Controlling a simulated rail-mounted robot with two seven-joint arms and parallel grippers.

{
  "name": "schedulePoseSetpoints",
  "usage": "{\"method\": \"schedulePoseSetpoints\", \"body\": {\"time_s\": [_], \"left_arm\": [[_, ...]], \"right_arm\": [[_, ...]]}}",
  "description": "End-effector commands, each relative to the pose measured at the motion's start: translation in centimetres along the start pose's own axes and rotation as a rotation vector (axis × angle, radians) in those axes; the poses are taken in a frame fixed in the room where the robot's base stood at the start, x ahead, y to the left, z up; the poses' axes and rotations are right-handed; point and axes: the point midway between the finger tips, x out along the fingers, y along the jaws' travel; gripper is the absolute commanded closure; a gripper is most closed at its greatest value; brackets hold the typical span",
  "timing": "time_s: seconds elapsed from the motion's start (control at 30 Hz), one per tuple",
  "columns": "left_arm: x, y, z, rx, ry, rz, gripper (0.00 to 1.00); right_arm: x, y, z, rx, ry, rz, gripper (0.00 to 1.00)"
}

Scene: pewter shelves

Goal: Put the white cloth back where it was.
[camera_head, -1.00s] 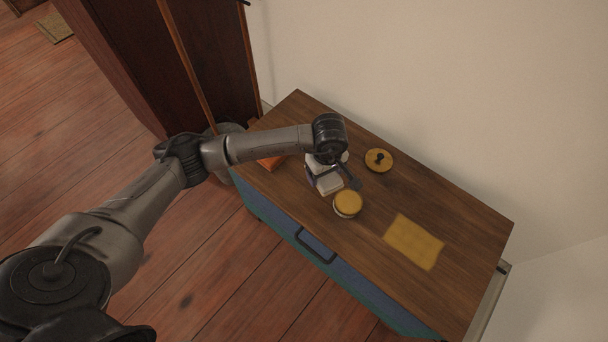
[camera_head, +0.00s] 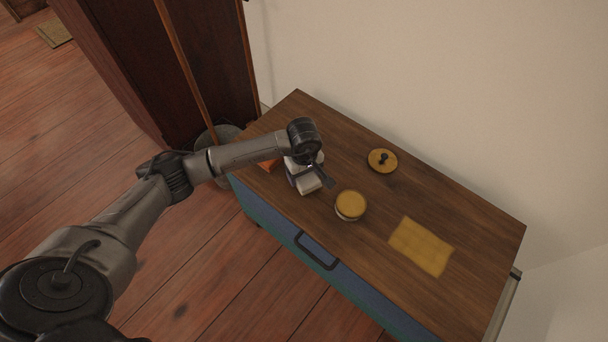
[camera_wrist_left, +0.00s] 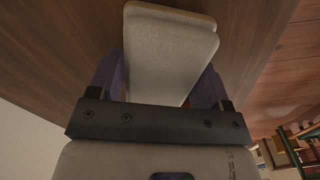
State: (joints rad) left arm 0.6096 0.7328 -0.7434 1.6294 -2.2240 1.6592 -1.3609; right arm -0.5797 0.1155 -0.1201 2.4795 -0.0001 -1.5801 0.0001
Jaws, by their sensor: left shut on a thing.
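The white cloth (camera_wrist_left: 165,55) is a folded, pale pad between the two fingers of my left gripper (camera_wrist_left: 160,88) in the left wrist view. The left gripper is shut on it. In the head view the cloth (camera_head: 309,184) shows under my left gripper (camera_head: 306,176), over the left part of the wooden cabinet top (camera_head: 400,195). I cannot tell whether the cloth touches the top. A flat yellow cloth (camera_head: 421,246) lies on the right part of the top. My right gripper is not in view.
A round container with a yellow top (camera_head: 350,205) stands just right of the held cloth. A yellow lid with a dark knob (camera_head: 382,161) lies farther back. An orange object (camera_head: 270,165) is partly hidden by my arm. A grey bucket (camera_head: 222,134) stands beyond the cabinet's left end.

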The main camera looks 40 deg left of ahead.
Motion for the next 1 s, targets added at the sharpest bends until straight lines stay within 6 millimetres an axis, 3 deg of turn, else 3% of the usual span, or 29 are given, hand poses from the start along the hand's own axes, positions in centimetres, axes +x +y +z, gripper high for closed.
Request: {"method": "schedulePoseSetpoints", "body": {"time_s": [0.43, 0.47, 0.7, 1.0], "left_arm": [[0.63, 0.03, -0.05, -0.001, 0.001, 0.001, 0.47], [0.49, 0.03, -0.04, -0.001, 0.000, 0.001, 0.25], [0.48, 0.02, -0.02, -0.001, 0.000, 0.001, 0.03], [0.05, 0.03, -0.01, -0.001, 0.000, 0.001, 0.03]], "right_arm": [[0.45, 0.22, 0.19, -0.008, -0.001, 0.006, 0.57], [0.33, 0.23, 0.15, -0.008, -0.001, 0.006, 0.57], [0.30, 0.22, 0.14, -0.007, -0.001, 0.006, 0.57], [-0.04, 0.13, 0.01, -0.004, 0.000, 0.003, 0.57]]}}
